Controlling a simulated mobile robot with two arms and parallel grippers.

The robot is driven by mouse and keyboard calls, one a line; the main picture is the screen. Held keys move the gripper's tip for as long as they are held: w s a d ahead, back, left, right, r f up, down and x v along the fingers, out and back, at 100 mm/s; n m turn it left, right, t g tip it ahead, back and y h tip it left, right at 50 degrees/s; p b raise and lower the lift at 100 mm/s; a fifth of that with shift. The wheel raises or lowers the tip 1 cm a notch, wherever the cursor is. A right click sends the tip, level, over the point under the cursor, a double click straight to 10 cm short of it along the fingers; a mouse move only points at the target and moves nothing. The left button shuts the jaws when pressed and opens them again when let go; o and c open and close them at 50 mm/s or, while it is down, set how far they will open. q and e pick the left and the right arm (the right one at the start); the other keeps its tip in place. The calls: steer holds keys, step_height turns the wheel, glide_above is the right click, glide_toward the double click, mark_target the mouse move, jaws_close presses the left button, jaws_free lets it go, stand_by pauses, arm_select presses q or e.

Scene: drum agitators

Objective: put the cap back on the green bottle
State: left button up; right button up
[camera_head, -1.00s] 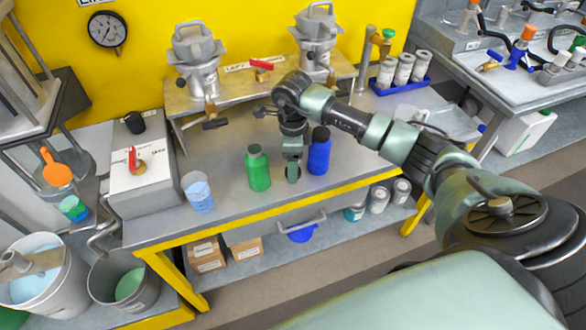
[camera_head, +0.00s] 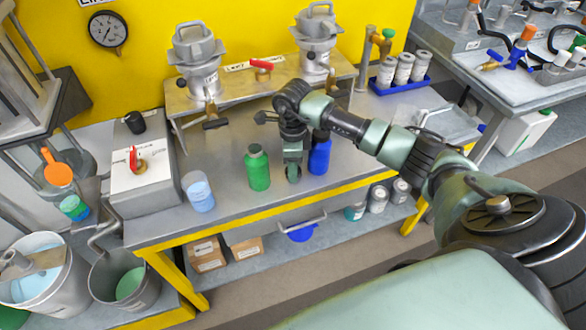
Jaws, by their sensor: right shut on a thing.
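The green bottle (camera_head: 258,171) stands upright on the grey bench, left of my right gripper; its neck shows grey-green at the top. My right gripper (camera_head: 293,172) points down between the green bottle and the blue bottle (camera_head: 319,158). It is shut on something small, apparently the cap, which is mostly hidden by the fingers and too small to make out. The gripper is beside the green bottle, not over its neck. My left gripper is not in view.
A beaker of pale blue liquid (camera_head: 198,192) stands left of the green bottle, near the bench's yellow front edge (camera_head: 230,215). Two metal agitators stand on a raised shelf (camera_head: 240,88) behind. A blue tray (camera_head: 402,88) of cans is at the back right. Bench right of the blue bottle is clear.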

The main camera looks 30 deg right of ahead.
steer(key=shift+r, duration=0.15)
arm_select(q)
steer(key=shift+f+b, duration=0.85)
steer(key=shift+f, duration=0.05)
arm_select(e)
step_height(320, 180, up, 20)
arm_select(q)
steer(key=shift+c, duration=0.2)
arm_select(e)
steer(key=s+a+f+n, duration=0.3)
steer(key=s+a+n, duration=0.3)
steer(key=n, duration=0.6)
steer(key=s+a+f+n, duration=0.3)
steer(key=s+a+n, duration=0.4)
steer(key=n, duration=0.5)
steer(key=shift+s+a+f+n, duration=0.25)
steer(key=shift+s+n, duration=0.15)
steer(key=shift+s, duration=0.7)
